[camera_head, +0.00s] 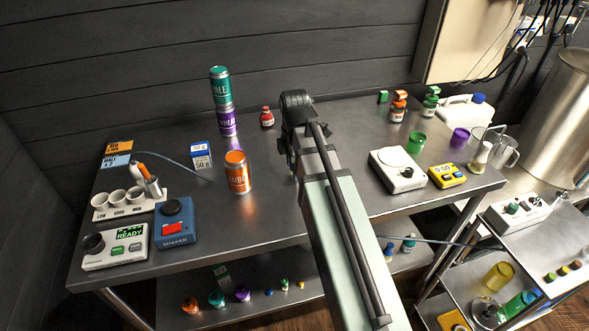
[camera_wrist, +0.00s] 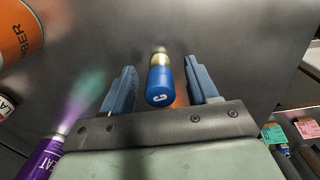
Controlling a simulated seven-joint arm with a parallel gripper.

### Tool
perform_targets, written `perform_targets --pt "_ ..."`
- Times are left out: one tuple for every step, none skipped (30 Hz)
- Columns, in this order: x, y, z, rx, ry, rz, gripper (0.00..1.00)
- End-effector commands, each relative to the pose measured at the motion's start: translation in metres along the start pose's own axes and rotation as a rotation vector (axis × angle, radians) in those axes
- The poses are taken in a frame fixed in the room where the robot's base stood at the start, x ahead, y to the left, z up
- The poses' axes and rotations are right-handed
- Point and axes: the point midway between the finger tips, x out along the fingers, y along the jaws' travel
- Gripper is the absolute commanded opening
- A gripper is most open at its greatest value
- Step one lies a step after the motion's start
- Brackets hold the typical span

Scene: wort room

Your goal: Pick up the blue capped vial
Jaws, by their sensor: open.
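The blue capped vial (camera_wrist: 160,84) shows in the wrist view, with its blue cap toward the camera, a pale mark on the cap, and a gold-coloured part beyond it. My gripper (camera_wrist: 160,72) is open, with one blue finger on each side of the vial. Gaps show between the vial and both fingers, the right gap looking narrower. In the head view my gripper (camera_head: 291,165) is at the middle of the steel table (camera_head: 330,120), largely hidden by my arm. I cannot make out the vial there.
An orange can (camera_head: 238,173) stands left of my gripper. A green can (camera_head: 220,85) is stacked on a purple can (camera_head: 227,122), with a small red bottle (camera_head: 267,117) nearby. A white device (camera_head: 398,168) and yellow timer (camera_head: 447,175) lie to the right.

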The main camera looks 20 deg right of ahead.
Motion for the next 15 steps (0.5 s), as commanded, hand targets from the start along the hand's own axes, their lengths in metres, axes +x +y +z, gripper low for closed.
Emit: perform_targets --pt "-0.0001 0.0 0.0 0.0 0.0 0.0 0.57" --pt "-0.0001 0.0 0.0 0.0 0.0 0.0 0.54" --pt "-0.0001 0.0 0.0 0.0 0.0 0.0 0.5" --pt "-0.0001 0.0 0.0 0.0 0.0 0.0 0.47" --pt "-0.0001 0.0 0.0 0.0 0.0 0.0 0.45" --pt "-0.0001 0.0 0.0 0.0 0.0 0.0 0.41" --pt "-0.0002 0.0 0.0 0.0 0.0 0.0 0.38" --pt "-0.0002 0.0 0.0 0.0 0.0 0.0 0.35" --pt "-0.0002 0.0 0.0 0.0 0.0 0.0 0.31" --pt "-0.0002 0.0 0.0 0.0 0.0 0.0 0.28" --pt "-0.0002 0.0 0.0 0.0 0.0 0.0 0.25" --pt "-0.0002 0.0001 0.0 0.0 0.0 0.0 0.22" --pt "-0.0002 0.0001 0.0 0.0 0.0 0.0 0.19" --pt "-0.0002 0.0 0.0 0.0 0.0 0.0 0.16" --pt "-0.0002 0.0 0.0 0.0 0.0 0.0 0.12"
